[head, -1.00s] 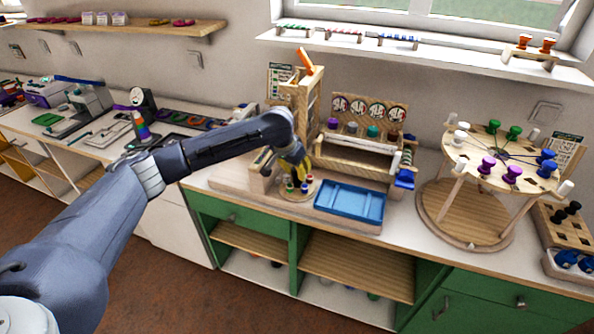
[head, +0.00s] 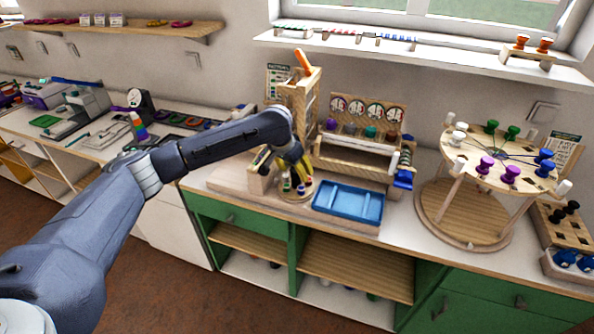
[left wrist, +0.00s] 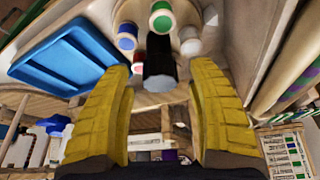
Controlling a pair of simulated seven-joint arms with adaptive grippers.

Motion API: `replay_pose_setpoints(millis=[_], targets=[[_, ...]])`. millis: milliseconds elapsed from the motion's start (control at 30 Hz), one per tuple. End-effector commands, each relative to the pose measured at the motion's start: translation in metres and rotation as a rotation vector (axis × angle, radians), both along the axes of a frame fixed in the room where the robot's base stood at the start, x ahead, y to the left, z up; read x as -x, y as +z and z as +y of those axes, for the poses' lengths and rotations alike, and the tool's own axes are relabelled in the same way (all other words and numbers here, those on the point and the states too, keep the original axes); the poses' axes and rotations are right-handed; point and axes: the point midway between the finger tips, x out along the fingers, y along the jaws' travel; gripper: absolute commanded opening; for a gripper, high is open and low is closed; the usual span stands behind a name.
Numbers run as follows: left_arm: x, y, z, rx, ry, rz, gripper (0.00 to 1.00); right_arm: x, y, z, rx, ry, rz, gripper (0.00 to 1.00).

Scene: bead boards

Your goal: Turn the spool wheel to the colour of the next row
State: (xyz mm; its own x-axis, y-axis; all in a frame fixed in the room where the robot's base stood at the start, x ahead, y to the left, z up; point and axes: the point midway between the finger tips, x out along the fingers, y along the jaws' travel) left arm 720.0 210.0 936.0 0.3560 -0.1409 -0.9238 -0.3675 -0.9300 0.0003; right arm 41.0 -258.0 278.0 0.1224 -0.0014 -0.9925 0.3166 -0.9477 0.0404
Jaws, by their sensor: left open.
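The spool wheel (head: 291,197) is a small round wooden disc on the wooden base left of the blue tray. In the left wrist view, its green spool (left wrist: 161,18), blue spool (left wrist: 126,37), white spool (left wrist: 190,40) and a partly hidden red spool (left wrist: 138,66) stand around a black upright knob (left wrist: 159,58). My left gripper (head: 283,168) is over the wheel. Its yellow fingers are open, one on each side of the black knob in the left wrist view, with gaps visible. My right gripper is not in view.
The blue tray (head: 347,222) lies right of the wheel. A wooden tower (head: 290,100) with an orange lever stands behind it. A colour chart (left wrist: 290,155) shows in the left wrist view. A round spool stand (head: 465,237) is farther right.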

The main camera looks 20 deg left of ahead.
Motion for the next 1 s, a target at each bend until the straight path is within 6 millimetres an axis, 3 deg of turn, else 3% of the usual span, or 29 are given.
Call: replay_pose_setpoints(millis=[600, 1000], targets=[[0.033, 0.089, 0.012, 0.000, -0.001, -0.004, 0.58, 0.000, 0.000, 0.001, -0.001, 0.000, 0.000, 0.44], [0.040, 0.105, 0.014, 0.002, -0.002, -0.001, 0.58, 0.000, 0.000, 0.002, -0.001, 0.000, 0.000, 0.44]])
